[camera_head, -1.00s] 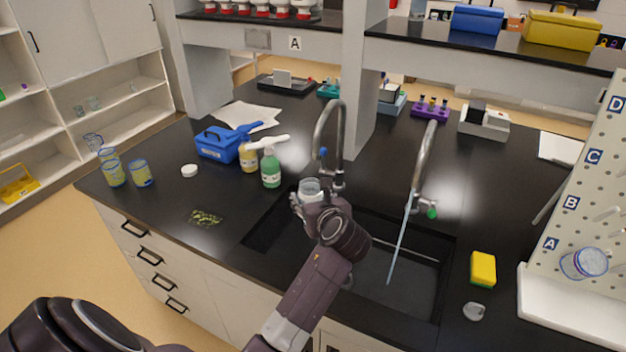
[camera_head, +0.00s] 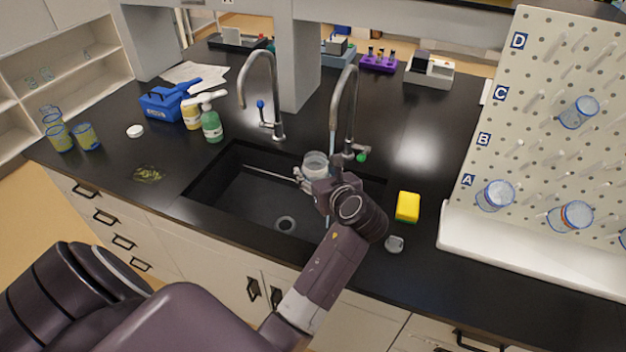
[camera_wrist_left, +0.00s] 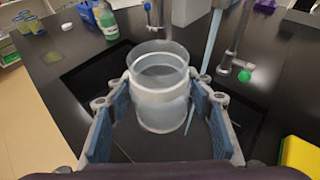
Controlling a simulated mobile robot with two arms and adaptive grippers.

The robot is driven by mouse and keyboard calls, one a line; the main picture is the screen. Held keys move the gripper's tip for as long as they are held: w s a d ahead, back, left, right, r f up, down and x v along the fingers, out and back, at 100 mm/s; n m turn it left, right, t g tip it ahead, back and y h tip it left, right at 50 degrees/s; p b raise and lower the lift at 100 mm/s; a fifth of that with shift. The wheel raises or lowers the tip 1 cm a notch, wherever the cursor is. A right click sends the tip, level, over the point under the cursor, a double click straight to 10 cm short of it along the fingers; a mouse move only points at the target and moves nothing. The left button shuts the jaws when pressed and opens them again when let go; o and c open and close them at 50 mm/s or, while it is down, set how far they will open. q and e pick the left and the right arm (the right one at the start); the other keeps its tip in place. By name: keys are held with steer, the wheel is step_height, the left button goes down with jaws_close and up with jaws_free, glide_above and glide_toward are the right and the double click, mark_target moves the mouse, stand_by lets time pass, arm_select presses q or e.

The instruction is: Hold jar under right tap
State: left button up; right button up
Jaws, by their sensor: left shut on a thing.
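A clear open jar (camera_head: 316,163) is upright over the sink (camera_head: 235,200). My left gripper (camera_head: 312,176) is shut on it, and the left wrist view shows the jar (camera_wrist_left: 159,95) between the two finger pads. The right tap (camera_head: 346,105), with a green knob (camera_head: 361,157), runs a thin stream of water (camera_head: 332,145). The stream comes down close to the jar on its right; in the left wrist view the water (camera_wrist_left: 211,42) also passes right of the jar's rim. The left tap (camera_head: 268,85), with a blue knob, shows no water. My right gripper is out of view.
A pegboard (camera_head: 560,90) with glassware stands at the right. Bottles (camera_head: 211,127), a blue box (camera_head: 165,104) and several beakers (camera_head: 87,137) stand on the left counter.

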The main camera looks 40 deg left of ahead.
arm_select(q)
steer(key=w+a+f+b, duration=0.1)
steer(key=w+b, duration=0.3)
steer(key=w, duration=0.6)
steer(key=shift+a+f, duration=0.4)
steer(key=shift+a, duration=0.1)
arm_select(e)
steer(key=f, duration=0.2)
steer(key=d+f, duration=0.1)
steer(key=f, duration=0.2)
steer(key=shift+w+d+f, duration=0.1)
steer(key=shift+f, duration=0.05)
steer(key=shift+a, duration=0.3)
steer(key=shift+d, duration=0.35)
